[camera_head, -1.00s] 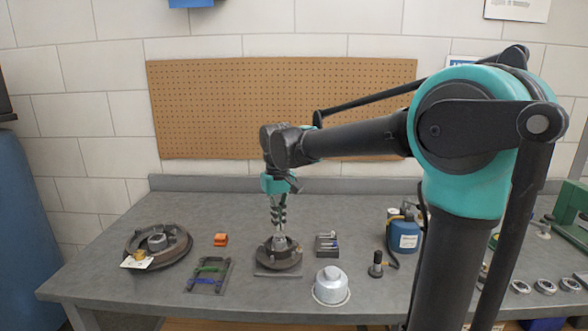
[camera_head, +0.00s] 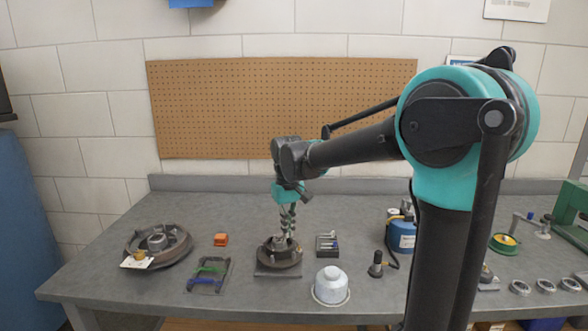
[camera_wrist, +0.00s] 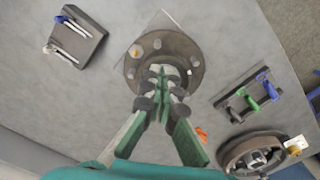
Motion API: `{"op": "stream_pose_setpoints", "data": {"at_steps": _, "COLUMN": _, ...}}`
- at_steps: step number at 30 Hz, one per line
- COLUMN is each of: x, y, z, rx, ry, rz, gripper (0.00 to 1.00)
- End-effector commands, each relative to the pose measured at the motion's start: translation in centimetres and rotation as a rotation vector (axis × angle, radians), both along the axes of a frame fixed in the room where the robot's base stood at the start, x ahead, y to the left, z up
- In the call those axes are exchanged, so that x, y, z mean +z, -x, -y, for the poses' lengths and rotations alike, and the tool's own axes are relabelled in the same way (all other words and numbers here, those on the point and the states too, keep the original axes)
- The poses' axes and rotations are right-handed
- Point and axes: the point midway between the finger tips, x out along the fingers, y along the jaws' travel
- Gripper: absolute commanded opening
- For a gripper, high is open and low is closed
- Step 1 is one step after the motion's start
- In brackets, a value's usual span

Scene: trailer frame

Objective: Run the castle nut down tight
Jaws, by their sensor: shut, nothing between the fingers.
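My gripper (camera_head: 290,234) points down with its fingers together and nothing held. It hangs at the right of the central spindle on the dark round hub (camera_head: 285,261), which stands on a flat plate on the bench. In the wrist view my fingertips (camera_wrist: 164,72) cover the middle of the hub flange (camera_wrist: 192,48), whose bolts show around its rim. The castle nut cannot be made out; the fingers hide the hub's centre in the wrist view, and it is too small in the head view. I cannot tell whether the fingertips touch the hub.
A dark drum (camera_head: 177,245) with a tag lies at the left, near an orange block (camera_head: 221,239) and a tool rack (camera_head: 209,274). A small tray (camera_head: 326,251), white dome cap (camera_head: 331,285) and blue canister (camera_head: 402,237) stand right of the hub. Bench behind the hub is clear.

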Motion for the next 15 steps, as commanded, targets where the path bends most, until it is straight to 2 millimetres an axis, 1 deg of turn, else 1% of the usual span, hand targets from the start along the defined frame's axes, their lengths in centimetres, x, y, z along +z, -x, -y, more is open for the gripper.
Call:
{"op": "stream_pose_setpoints", "data": {"at_steps": 3, "x": -1.2, "y": 0.0, "z": 0.0, "rx": 0.000, "ry": 0.000, "rz": 0.000, "gripper": 0.00}}
{"op": "stream_pose_setpoints", "data": {"at_steps": 6, "x": -1.8, "y": 0.0, "z": 0.0, "rx": 0.000, "ry": 0.000, "rz": 0.000, "gripper": 0.00}}
{"op": "stream_pose_setpoints", "data": {"at_steps": 10, "x": -2.3, "y": 0.0, "z": 0.0, "rx": 0.000, "ry": 0.000, "rz": 0.000, "gripper": 0.00}}
{"op": "stream_pose_setpoints", "data": {"at_steps": 15, "x": -2.4, "y": 0.0, "z": 0.0, "rx": 0.000, "ry": 0.000, "rz": 0.000, "gripper": 0.00}}
